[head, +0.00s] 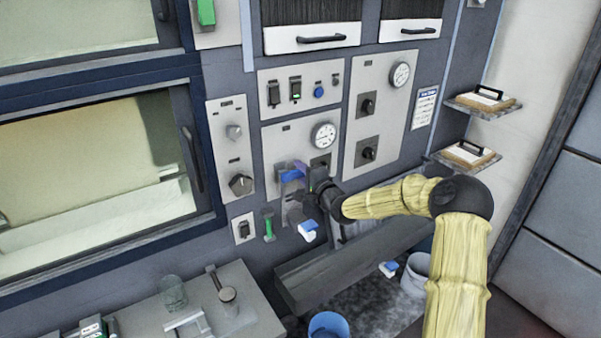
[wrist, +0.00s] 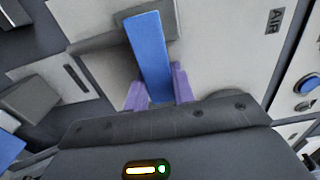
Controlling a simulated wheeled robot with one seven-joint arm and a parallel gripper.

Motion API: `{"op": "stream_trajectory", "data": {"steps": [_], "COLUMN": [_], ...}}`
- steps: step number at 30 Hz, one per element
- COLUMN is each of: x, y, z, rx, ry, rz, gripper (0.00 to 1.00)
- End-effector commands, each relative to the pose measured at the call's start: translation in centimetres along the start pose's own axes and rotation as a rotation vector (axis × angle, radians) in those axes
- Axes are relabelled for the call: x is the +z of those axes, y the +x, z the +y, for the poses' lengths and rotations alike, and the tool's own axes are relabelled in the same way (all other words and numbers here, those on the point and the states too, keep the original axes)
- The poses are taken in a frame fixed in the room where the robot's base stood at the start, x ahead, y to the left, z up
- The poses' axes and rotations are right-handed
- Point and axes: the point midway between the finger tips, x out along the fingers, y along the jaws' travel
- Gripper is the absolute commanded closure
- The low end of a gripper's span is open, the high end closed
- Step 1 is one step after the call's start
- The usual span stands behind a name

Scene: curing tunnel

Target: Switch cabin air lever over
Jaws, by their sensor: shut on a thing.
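The cabin air lever is a blue bar (wrist: 149,55) on a grey mount, with an "AIR" label (wrist: 274,20) on the panel near it in the wrist view. In the head view the blue lever (head: 291,175) shows on the lower panel, left of my dark wrist and partly covered. My gripper (wrist: 159,90) has its two purple fingers on either side of the blue bar, shut on it. In the head view my gripper (head: 299,170) is small and partly hidden by my wrist.
A round gauge (head: 323,136) sits just above my wrist. A blue-and-white handle (head: 308,230) and a green handle (head: 268,226) are below. A dark trough (head: 345,262) runs under my arm. A bench (head: 245,318) with a glass stands at lower left.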

Motion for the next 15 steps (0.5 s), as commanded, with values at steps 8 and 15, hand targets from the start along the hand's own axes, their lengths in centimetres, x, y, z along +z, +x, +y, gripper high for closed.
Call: {"op": "stream_trajectory", "data": {"steps": [8, 15], "x": [-0.09, -0.19], "y": [-0.04, -0.08], "z": [0.18, 0.1], "rx": [0.003, 0.002], "ry": [0.004, 0.002], "rz": [0.002, 0.003], "gripper": [0.55, 0.53]}}
